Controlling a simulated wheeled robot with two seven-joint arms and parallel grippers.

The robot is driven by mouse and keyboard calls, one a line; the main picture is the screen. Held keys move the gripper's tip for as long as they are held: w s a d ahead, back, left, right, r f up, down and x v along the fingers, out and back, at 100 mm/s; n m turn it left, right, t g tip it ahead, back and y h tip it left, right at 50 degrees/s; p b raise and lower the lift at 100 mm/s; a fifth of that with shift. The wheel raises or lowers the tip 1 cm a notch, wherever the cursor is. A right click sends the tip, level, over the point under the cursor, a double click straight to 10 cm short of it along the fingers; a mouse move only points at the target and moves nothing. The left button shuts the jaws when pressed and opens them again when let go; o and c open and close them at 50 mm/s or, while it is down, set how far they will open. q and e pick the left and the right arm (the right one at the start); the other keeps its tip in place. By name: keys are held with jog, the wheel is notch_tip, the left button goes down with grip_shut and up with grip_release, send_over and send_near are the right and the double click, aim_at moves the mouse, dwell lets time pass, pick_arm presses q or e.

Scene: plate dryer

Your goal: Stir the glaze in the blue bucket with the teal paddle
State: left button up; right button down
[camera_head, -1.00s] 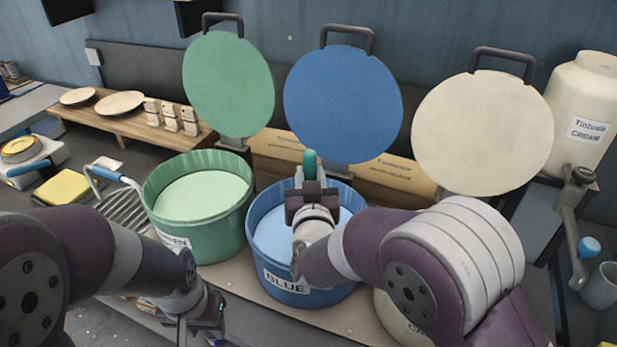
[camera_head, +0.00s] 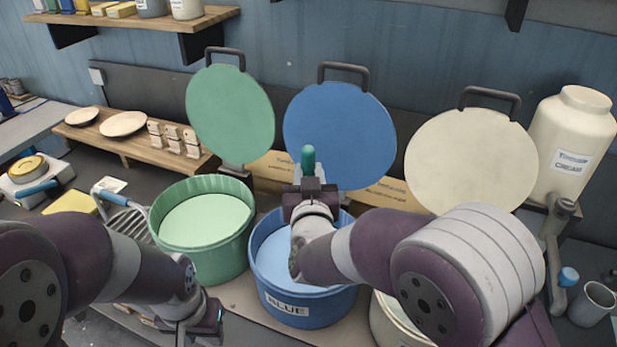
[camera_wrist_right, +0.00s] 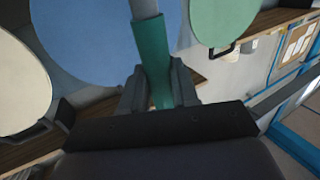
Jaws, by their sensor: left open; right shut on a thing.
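The blue bucket (camera_head: 300,308) stands in the middle of the bench, its blue lid (camera_head: 340,128) raised behind it. Pale blue glaze (camera_head: 270,252) shows inside. My right gripper (camera_head: 310,188) is above the bucket and shut on the teal paddle (camera_head: 308,160). In the right wrist view the teal handle (camera_wrist_right: 152,55) sits between the fingers (camera_wrist_right: 160,88), with a grey shaft beyond it. The paddle's lower end is hidden in the head view, so I cannot tell whether it touches the glaze. My left gripper (camera_head: 200,330) is open and empty at the lower left, partly cut off by the frame.
A green bucket (camera_head: 205,265) stands left of the blue one, its green lid (camera_head: 230,115) raised. A cream bucket is mostly hidden behind my right arm, below the cream lid (camera_head: 470,160). A wire rack (camera_head: 125,215) lies left. A cream jar (camera_head: 570,135) and mug (camera_head: 592,303) stand right.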

aim_at(308, 151)
jog(key=shift+r+p, duration=2.65)
jog(key=shift+r, duration=1.2)
